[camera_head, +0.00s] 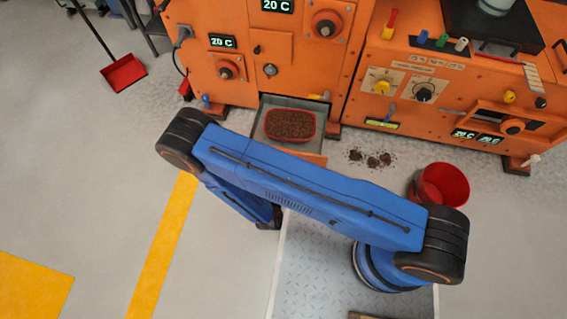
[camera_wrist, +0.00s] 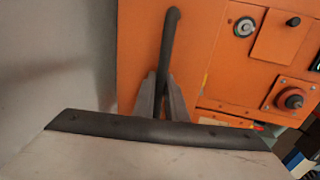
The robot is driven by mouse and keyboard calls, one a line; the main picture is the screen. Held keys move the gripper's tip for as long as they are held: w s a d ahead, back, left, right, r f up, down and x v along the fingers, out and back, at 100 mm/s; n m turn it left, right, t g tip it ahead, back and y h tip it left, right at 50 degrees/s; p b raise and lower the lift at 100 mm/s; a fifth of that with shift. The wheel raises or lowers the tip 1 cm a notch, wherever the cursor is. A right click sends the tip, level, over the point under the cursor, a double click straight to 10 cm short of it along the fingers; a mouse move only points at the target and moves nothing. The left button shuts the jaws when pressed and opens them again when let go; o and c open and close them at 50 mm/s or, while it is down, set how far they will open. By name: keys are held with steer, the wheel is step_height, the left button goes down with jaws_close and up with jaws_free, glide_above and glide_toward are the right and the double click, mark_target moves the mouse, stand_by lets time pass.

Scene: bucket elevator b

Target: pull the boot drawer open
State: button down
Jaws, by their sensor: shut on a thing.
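The boot drawer (camera_head: 266,106) shows in the head view at the foot of the orange machine. It stands out from the machine, and a red tray (camera_head: 268,133) full of brown grain is in it. Part of its orange front (camera_head: 308,158) shows; my blue arm hides the rest. In the wrist view my gripper (camera_wrist: 161,105) is shut on a dark bar handle (camera_wrist: 171,42), with a finger on each side of it. An orange panel (camera_wrist: 138,50) lies behind the handle. The head view does not show the gripper's fingers; my arm covers that area.
Spilled brown grain (camera_head: 372,159) lies on the floor right of the drawer. A red bucket (camera_head: 443,184) stands further right, partly behind my arm. A red dustpan (camera_head: 123,73) is at the upper left.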

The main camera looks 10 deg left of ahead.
steer(key=c, duration=2.1)
jaws_free()
steer(key=v, duration=1.7)
steer(key=shift+s, duration=0.2)
